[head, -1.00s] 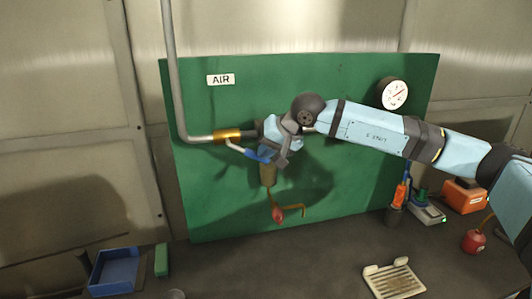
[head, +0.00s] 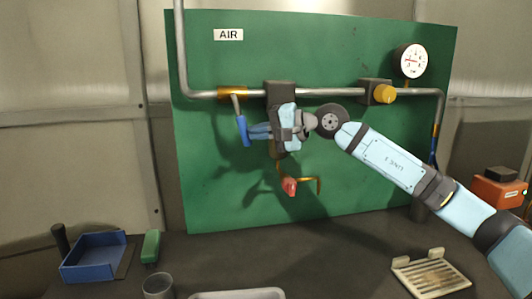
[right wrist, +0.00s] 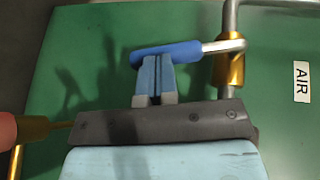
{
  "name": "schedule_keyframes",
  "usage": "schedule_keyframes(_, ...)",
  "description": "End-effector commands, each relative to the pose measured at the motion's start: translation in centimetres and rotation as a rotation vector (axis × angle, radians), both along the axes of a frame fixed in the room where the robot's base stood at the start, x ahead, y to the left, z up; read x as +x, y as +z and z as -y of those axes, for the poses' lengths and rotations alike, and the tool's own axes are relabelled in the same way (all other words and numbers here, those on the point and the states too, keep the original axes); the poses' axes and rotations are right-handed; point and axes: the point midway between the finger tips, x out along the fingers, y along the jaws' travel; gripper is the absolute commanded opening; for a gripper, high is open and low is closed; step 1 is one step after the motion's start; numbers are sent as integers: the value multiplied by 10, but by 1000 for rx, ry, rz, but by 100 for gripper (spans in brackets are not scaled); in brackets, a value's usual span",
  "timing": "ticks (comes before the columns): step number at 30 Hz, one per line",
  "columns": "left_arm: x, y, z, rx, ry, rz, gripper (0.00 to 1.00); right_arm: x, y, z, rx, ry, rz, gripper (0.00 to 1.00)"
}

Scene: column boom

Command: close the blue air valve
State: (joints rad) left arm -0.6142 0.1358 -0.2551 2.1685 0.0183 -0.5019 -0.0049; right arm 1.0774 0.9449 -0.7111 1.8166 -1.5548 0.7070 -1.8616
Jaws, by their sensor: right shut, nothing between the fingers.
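The blue air valve's handle (head: 243,130) hangs down from its brass body (head: 232,93) on the grey pipe, nearly square to the pipe. In the right wrist view the blue handle (right wrist: 166,53) lies across the picture, with the pipe running upright past the brass body (right wrist: 229,70). My right gripper (head: 252,131) is shut and empty. Its fingertips (right wrist: 153,60) are at the handle's side, on the right in the head view; they touch or nearly touch it. My left gripper is not in view.
The green board (head: 340,185) carries an AIR label (head: 228,34), a gauge (head: 411,61), a yellow knob (head: 384,95) and a red handle (head: 289,187) below my gripper. A blue bin (head: 94,259), a grey cup (head: 158,286) and a slotted tray (head: 432,274) stand on the bench.

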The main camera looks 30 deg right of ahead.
Motion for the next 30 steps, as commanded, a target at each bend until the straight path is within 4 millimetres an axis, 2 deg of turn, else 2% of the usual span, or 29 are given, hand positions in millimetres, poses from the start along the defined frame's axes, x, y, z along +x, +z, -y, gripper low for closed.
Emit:
schedule_keyframes(1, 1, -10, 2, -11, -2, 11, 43, 1, -11, -3, 35, 1, 8, 0)
schedule_keyframes(12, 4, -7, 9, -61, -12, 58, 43, 5, -12, -17, 212, 0, 55, 0)
schedule_keyframes(30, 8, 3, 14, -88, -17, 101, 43, 6, -9, -21, 251, -1, 65, 0)
